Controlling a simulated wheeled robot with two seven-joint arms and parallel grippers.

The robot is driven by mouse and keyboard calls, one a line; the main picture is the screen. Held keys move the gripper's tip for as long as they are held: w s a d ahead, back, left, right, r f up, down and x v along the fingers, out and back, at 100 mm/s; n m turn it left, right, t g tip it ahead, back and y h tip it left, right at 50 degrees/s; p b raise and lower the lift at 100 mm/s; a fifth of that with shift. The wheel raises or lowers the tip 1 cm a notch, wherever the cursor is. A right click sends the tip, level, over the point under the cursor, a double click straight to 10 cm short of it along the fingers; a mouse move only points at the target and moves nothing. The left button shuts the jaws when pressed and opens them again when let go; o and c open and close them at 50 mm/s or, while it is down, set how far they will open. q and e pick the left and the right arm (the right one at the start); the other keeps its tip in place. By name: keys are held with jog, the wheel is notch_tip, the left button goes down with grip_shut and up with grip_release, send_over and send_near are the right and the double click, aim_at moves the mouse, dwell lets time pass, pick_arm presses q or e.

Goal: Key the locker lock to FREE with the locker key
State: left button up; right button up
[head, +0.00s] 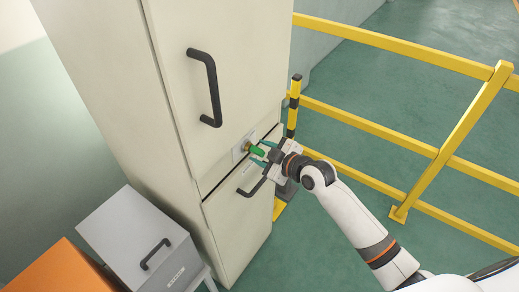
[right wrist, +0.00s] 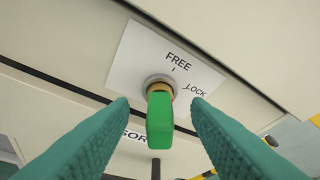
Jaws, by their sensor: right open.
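The green locker key (head: 257,152) sits in the lock on the beige locker's front. In the right wrist view the green key head (right wrist: 160,122) sticks out of the round metal lock (right wrist: 158,83). The white label plate (right wrist: 140,50) reads FREE above the lock and LOCK to its right. The key head looks upright in that view, roughly in line with the FREE mark. My right gripper (head: 264,154) is open at the lock. Its teal fingers stand on either side of the key head, with a gap showing on both sides. My left gripper is out of view.
A black door handle (head: 207,88) is above the lock, and another handle (head: 258,182) is just below it. A yellow railing (head: 400,142) stands to the right. A grey box (head: 150,245) and an orange box (head: 62,268) are at lower left.

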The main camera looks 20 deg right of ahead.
jog(key=shift+x, duration=0.8)
jog(key=shift+s, duration=0.1)
jog(key=shift+c, duration=0.5)
grip_shut()
jog(key=shift+s+a+f+n+t+b, duration=0.1)
jog(key=shift+f+n+t+b, duration=0.2)
jog(key=shift+n, duration=0.5)
jog(key=shift+s+a+f+n+t+h+b, duration=0.1)
jog(key=shift+n+t+h+b, duration=0.2)
jog(key=shift+n, duration=0.3)
jog(key=shift+a+f+n+t+h+b, duration=0.1)
jog(key=shift+n+t+h+b, duration=0.1)
jog(key=shift+n+t+h, duration=0.3)
jog(key=shift+r, duration=0.15)
jog(key=shift+n, duration=0.3)
